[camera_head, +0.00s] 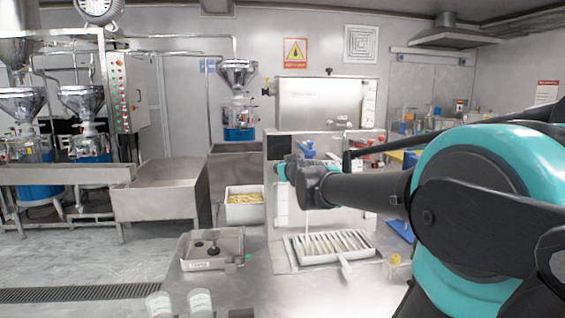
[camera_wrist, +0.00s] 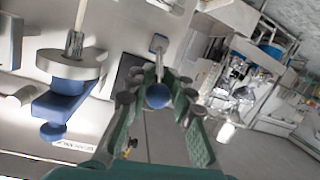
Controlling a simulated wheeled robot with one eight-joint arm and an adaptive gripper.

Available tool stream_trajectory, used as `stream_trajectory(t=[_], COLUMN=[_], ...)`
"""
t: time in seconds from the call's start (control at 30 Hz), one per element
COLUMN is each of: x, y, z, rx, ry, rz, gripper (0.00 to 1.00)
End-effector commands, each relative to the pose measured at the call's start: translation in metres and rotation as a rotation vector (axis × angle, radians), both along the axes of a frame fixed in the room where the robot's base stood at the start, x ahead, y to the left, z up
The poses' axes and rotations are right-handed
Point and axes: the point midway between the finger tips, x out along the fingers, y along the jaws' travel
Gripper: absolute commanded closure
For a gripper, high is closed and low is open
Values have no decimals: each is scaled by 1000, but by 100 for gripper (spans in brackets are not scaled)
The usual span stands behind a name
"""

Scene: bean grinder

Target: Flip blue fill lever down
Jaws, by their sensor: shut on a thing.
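The blue fill lever shows in the wrist view as a round blue knob (camera_wrist: 157,96) near a short metal stem (camera_wrist: 157,48) at the machine's face. My gripper (camera_wrist: 156,92) has its green fingers on both sides of the knob and is shut on it. The fingers hide part of the lever, so its exact angle cannot be told. In the head view my gripper (camera_head: 283,170) is at the front of the steel machine (camera_head: 320,103); my arm hides the knob there.
A blue tap-like part (camera_wrist: 62,102) with a metal collar is left of my gripper in the wrist view. In the head view, a slatted drip tray (camera_head: 330,247) and a tray with a tamper (camera_head: 211,250) lie on the counter below. A white bin (camera_head: 244,211) stands behind.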

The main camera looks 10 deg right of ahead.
Motion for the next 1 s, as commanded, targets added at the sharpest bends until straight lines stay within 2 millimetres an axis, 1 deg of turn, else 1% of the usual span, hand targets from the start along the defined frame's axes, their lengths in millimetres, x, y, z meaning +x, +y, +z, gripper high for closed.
stream_trajectory(t=[0.03, 0.1, 0.4, 0.63, 1.0], x=[-2, -3, -6, -6, -6], y=[0, 1, 1, 1, 1], z=[-6, -11, -27, -31, -31], rx=[0, 0, 1, 0, 0], ry=[4, 5, 6, 6, 4], rz=[1, 1, 2, 2, 2], gripper=[100, 100, 100, 100, 100])
